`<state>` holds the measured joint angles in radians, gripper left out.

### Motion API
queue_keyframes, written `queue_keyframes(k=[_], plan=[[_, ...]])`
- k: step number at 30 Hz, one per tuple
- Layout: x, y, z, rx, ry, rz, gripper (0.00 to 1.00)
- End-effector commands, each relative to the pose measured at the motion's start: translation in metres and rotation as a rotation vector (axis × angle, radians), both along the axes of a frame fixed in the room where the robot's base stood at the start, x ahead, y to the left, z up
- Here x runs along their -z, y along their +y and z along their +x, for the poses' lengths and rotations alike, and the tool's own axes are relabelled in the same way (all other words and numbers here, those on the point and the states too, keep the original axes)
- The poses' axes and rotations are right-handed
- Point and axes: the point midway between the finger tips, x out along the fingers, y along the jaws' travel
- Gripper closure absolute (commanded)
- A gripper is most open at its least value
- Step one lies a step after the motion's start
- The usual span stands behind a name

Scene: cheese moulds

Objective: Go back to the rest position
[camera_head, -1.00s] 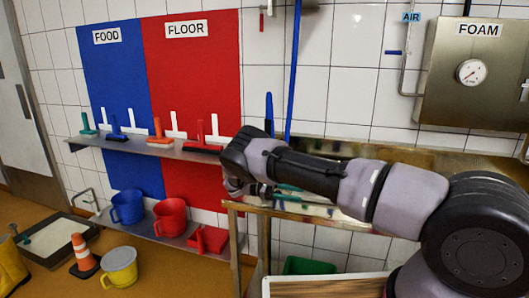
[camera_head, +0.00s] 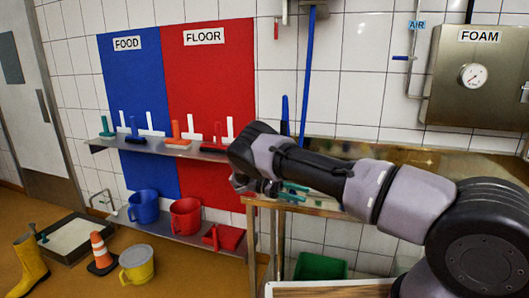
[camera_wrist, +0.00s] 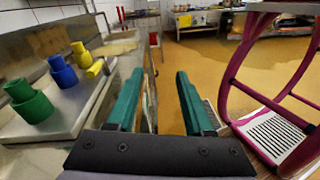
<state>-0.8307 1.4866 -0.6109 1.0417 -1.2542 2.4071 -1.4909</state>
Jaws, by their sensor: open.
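My gripper (camera_head: 292,190) has teal fingers and sits in front of the steel table, near the middle of the head view. In the wrist view the two teal fingers of my gripper (camera_wrist: 158,85) stand well apart, with nothing between them. My arm reaches in from the right of the head view, bent and roughly level. The gripper's far side is partly hidden by my wrist in the head view.
A steel table (camera_head: 322,207) lies beneath and behind my gripper. Shelves with brushes and a blue bucket (camera_head: 143,206) and red bucket (camera_head: 186,215) are left. An orange cone (camera_head: 100,250) stands on the floor. Wrist view: a magenta frame (camera_wrist: 236,75) at right, a steel surface (camera_wrist: 75,108) at left.

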Motion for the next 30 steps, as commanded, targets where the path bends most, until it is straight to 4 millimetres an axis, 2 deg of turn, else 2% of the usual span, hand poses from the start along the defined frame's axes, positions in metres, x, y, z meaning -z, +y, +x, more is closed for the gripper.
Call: queue_keyframes(k=[11,17,23,30], plan=[[-0.055,-0.023,0.004,0.097,-0.077,0.141,0.48],[-0.105,-0.05,0.001,0.186,-0.171,0.291,0.48],[-0.165,-0.082,-0.017,0.306,-0.327,0.494,0.48],[-0.23,-0.108,-0.053,0.441,-0.555,0.722,0.48]])
